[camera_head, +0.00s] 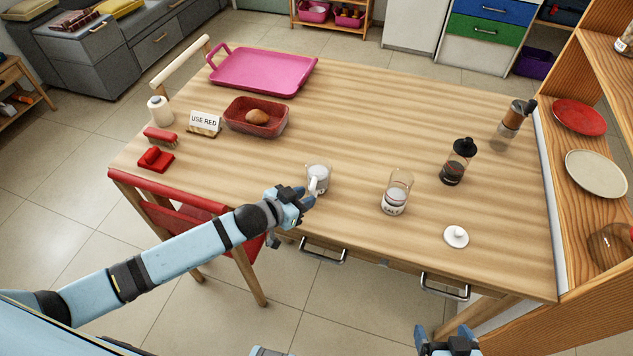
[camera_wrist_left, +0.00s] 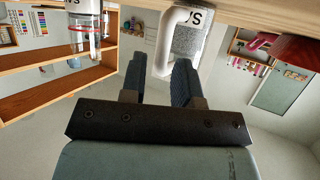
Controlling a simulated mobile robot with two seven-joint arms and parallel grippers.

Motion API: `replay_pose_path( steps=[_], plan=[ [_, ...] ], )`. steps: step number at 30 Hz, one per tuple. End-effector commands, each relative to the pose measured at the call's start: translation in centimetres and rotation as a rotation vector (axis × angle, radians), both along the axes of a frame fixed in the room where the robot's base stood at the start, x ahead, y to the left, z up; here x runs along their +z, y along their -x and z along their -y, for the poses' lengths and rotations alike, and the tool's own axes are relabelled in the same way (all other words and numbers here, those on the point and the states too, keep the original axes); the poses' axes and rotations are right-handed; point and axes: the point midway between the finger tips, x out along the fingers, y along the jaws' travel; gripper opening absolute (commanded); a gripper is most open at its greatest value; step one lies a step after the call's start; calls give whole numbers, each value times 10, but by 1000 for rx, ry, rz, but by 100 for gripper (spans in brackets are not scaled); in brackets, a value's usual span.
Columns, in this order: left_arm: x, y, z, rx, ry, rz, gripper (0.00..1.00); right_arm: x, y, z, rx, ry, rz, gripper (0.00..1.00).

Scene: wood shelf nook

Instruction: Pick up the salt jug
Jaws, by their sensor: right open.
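The jug (camera_head: 318,180) with white contents and a white handle stands upright near the table's front edge. In the left wrist view, the jug (camera_wrist_left: 188,42) shows upside down, with part of a label that seems to begin "SA". My left gripper (camera_head: 306,197) is at its near side. In the wrist view, the fingers of my left gripper (camera_wrist_left: 160,80) are apart, with the white handle (camera_wrist_left: 163,45) at the gap between their tips; contact cannot be told. My right gripper (camera_head: 447,334) is open and empty at the bottom edge, off the table.
A labelled glass container (camera_head: 396,193) stands right of the jug; it also shows in the wrist view (camera_wrist_left: 85,40). A white lid (camera_head: 456,237), a dark-lidded jar (camera_head: 458,162) and a grinder-like jar (camera_head: 511,122) are further right. A red chair (camera_head: 185,215) stands at the left front.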

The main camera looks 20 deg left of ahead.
Motion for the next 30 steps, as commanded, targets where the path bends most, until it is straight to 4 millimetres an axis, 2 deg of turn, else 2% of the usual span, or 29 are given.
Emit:
replay_pose_path(
  steps=[6,15,16,19,30],
  plan=[
    [-15,-25,12,0,1,1,29,-1,0,0,-1,1,0,91],
    [-17,-29,15,-1,0,0,29,-1,-1,0,0,0,0,91],
    [-17,-29,15,-1,0,0,24,-1,-1,0,1,-1,0,91],
    [-17,-29,15,-1,0,0,1,-1,-1,-1,2,-1,0,91],
    [-16,-29,15,-1,1,2,0,0,-1,-2,2,-2,0,91]
  ],
)
